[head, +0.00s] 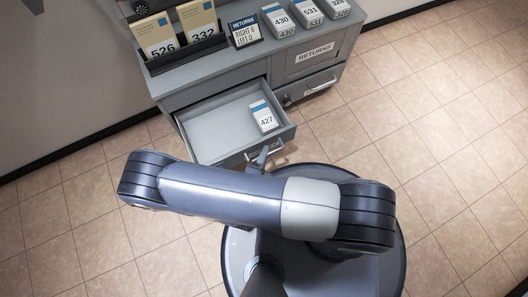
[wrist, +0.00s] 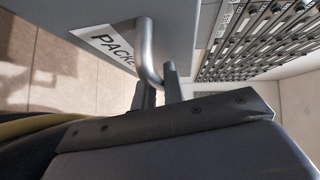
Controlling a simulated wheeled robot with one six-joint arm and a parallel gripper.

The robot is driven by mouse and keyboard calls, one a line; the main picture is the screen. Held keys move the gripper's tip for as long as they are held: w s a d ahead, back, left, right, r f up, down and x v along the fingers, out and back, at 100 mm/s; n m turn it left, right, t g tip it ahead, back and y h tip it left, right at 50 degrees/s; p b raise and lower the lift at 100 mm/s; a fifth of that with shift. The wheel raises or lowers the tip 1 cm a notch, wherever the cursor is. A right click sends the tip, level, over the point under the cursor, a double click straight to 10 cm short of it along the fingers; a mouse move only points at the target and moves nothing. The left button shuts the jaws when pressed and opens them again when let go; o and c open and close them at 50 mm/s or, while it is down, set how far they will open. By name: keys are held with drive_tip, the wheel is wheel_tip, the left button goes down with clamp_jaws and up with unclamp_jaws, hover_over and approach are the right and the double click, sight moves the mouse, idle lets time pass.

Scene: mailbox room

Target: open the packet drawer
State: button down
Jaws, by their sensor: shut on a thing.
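The packet drawer (head: 222,128) is pulled out from the left of the grey cabinet in the head view, and its inside shows. A small white and blue packet marked 427 (head: 263,117) lies in it toward the right side. In the wrist view the drawer front carries a label (wrist: 104,44) whose visible letters read "PACKE". My gripper (wrist: 158,92) is shut on the drawer's metal bar handle (wrist: 147,50). In the head view my gripper (head: 262,157) is at the drawer front, and my arm hides part of that front.
The cabinet top (head: 285,47) holds upright cards 526 and 332, a returns sign (head: 246,31) and several numbered packets. A second, shut drawer (head: 310,86) with a handle is at the right, under a RETURNS label (head: 314,53). Tiled floor at the right is clear.

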drive_tip(key=shift+a, duration=0.1)
drive_tip(key=c, duration=1.8)
unclamp_jaws()
drive_tip(key=shift+o, duration=0.2)
drive_tip(key=p+v, duration=0.2)
drive_tip(key=v, duration=0.8)
drive_tip(key=shift+s, duration=0.4)
drive_tip(key=shift+r, duration=0.1)
drive_tip(key=shift+b+x, duration=1)
drive_tip(key=shift+x, duration=4.45)
